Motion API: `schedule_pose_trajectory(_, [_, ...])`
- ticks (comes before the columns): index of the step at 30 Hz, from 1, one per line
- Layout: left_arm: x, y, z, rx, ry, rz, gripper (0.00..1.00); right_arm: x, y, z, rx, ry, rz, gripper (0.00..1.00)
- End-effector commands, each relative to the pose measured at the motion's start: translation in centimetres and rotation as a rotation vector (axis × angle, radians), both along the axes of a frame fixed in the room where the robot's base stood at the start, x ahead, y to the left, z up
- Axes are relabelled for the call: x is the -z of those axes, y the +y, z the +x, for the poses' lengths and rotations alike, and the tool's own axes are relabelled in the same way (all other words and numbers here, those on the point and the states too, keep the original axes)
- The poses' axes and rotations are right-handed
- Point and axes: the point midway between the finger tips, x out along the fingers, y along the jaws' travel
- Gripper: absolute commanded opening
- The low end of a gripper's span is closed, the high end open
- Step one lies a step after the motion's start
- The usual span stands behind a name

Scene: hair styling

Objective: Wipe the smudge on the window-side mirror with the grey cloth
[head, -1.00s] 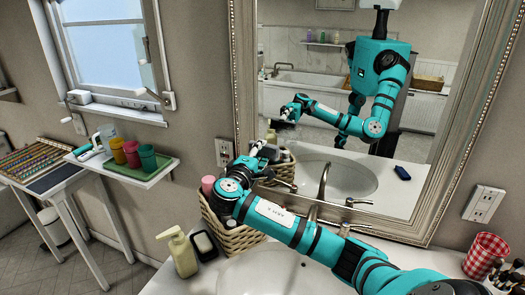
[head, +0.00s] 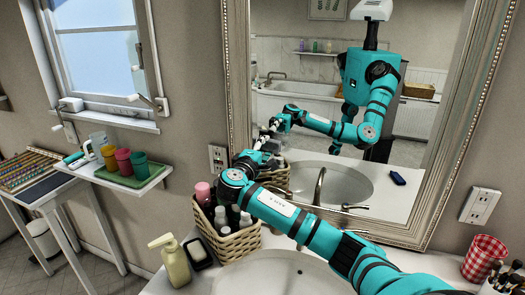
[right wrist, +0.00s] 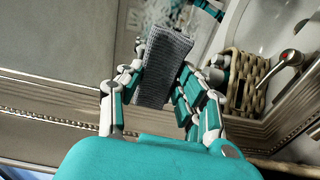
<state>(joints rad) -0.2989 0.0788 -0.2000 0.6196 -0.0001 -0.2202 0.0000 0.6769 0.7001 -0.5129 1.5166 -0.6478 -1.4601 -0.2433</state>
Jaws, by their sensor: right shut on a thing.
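The large mirror (head: 240,80) in a silver-grey frame stands to the right of the window, above the sink. My right gripper (head: 266,150) is at the lower left of the glass, just inside the frame. In the right wrist view, my right gripper (right wrist: 155,92) is shut on the grey cloth (right wrist: 165,65), which sticks out beyond the fingers close to the glass. I cannot tell whether the cloth touches the glass. Faint whitish marks show on the glass near the cloth, but I cannot tell smudge from reflection. My left gripper is out of view.
A wicker basket (head: 238,243) with bottles stands below my right gripper on the counter. A tap (head: 319,186) stands nearby. A wall shelf holds a green tray (head: 140,175) with cups.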

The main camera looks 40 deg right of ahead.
Motion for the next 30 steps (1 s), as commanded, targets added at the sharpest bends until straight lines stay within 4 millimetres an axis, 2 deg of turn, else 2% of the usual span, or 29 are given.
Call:
schedule_pose_trajectory(14, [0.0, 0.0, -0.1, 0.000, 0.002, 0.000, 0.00, 0.0, 0.0, 0.0, 0.000, 0.000, -0.001, 0.10])
schedule_pose_trajectory(30, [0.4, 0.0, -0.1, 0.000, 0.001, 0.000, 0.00, 0.0, -1.0, 0.5, 0.001, 0.000, -0.001, 0.10])
